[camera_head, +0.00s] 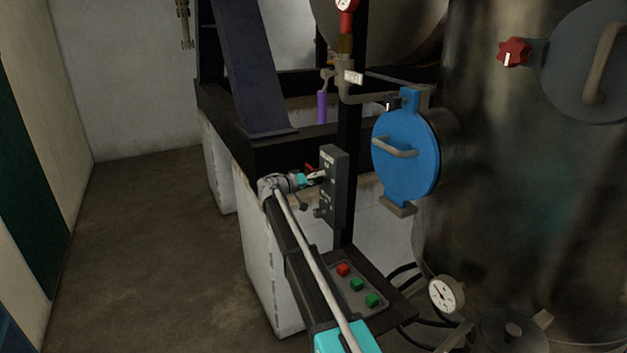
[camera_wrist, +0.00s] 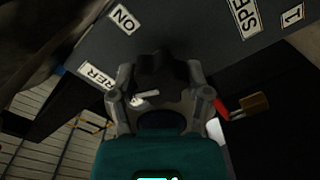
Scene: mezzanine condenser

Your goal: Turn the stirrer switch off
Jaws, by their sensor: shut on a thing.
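The dark control box (camera_head: 335,190) stands upright on a post in the middle of the head view. It fills the upper part of the wrist view, with a white "ON" label (camera_wrist: 124,19) and a partly hidden label ending in "RER" (camera_wrist: 97,77). My gripper (camera_head: 318,176) is at the upper left part of the box's face. In the wrist view my gripper (camera_wrist: 160,85) is shut on a dark knob, the stirrer switch (camera_wrist: 160,68). The fingers hide much of the knob, so I cannot tell its exact setting.
A "SPE" label (camera_wrist: 245,14) is at the right of the box. A red-handled part with a brass body (camera_wrist: 254,101) is close to the gripper's right. Below the box is a panel with red and green buttons (camera_head: 357,284). A blue hatch (camera_head: 410,165) stands right. Floor at left is clear.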

